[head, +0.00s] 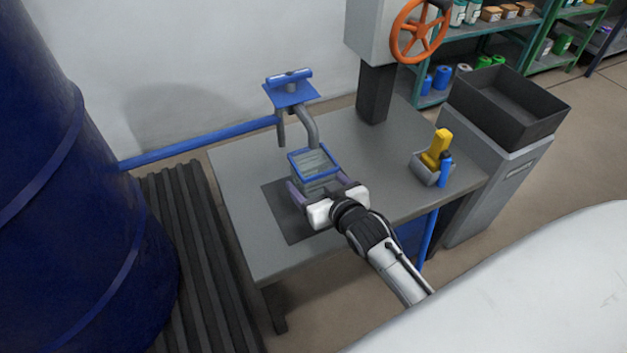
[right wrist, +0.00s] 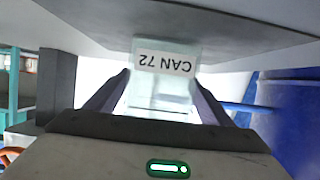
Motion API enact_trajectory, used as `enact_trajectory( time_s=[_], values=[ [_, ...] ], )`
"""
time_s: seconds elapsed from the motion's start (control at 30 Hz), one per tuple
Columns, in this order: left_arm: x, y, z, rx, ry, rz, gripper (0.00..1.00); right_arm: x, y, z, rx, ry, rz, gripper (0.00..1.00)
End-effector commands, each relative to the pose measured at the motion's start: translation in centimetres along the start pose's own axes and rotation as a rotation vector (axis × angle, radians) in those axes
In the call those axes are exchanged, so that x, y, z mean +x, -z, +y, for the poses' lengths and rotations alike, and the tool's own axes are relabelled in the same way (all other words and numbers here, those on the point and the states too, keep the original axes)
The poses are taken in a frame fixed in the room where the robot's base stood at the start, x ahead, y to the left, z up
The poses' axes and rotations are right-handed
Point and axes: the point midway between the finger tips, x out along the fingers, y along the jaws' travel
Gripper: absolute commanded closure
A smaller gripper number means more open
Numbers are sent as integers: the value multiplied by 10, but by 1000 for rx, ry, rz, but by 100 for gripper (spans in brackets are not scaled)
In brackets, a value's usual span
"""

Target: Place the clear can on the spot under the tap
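The clear can (head: 314,161) has a blue rim and stands out over the table near the tap (head: 308,125). Its see-through body shows in the right wrist view with an upside-down label, "CAN 72" (right wrist: 164,63). My right gripper (head: 320,188) has one finger on each side of the can, and both fingers appear to touch it. A dark square mat (head: 284,222) lies on the table beneath the gripper. I cannot tell whether the can rests on the table or hangs just above it. My left gripper is out of view.
The grey table (head: 236,190) carries a small grey holder (head: 427,172) with a yellow bottle (head: 438,148) at right. A blue pipe (head: 200,144) runs from the big blue drum (head: 75,200) to the tap. A black bin (head: 508,110) stands at right.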

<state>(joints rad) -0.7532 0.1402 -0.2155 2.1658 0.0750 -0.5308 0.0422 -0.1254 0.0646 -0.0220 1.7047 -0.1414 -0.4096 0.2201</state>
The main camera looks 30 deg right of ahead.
Motion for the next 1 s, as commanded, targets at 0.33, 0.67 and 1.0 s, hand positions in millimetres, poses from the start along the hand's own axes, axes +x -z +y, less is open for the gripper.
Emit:
enact_trajectory(
  time_s=[0.33,0.67,1.0],
  values=[
    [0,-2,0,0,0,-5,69,-1,2,0,0,0,1,16],
    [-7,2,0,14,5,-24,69,-49,6,0,0,0,-3,16],
    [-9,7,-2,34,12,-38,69,-111,5,0,0,-1,-1,16]
  ],
)
